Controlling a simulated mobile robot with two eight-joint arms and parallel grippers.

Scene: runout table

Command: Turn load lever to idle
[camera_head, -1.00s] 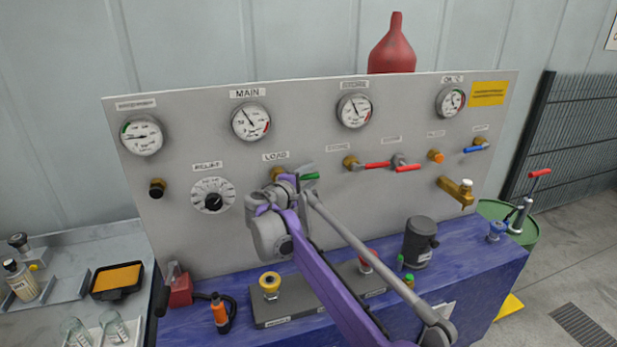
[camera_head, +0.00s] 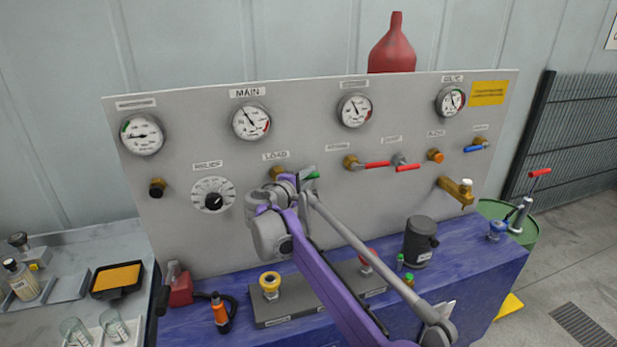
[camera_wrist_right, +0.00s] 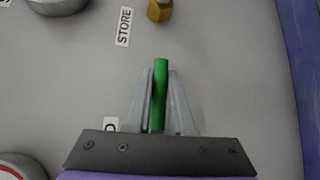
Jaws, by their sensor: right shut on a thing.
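The load lever has a green handle (camera_head: 312,175) and a brass valve body (camera_head: 277,173) on the grey panel, below the LOAD label (camera_head: 275,156). The handle points to the right in the head view. My right gripper (camera_head: 306,173) is at the handle, and its arm covers part of the valve. In the right wrist view the green handle (camera_wrist_right: 159,95) lies between the two fingers of my right gripper (camera_wrist_right: 160,100), which is shut on it. My left gripper is not in view.
Red-handled levers (camera_head: 377,164) sit to the right on the panel (camera_head: 230,245). A relief dial (camera_head: 213,195) is to the left. Gauges line the top. A blue bench (camera_head: 470,265) below carries a dark cylinder (camera_head: 420,242) and a yellow knob (camera_head: 270,282).

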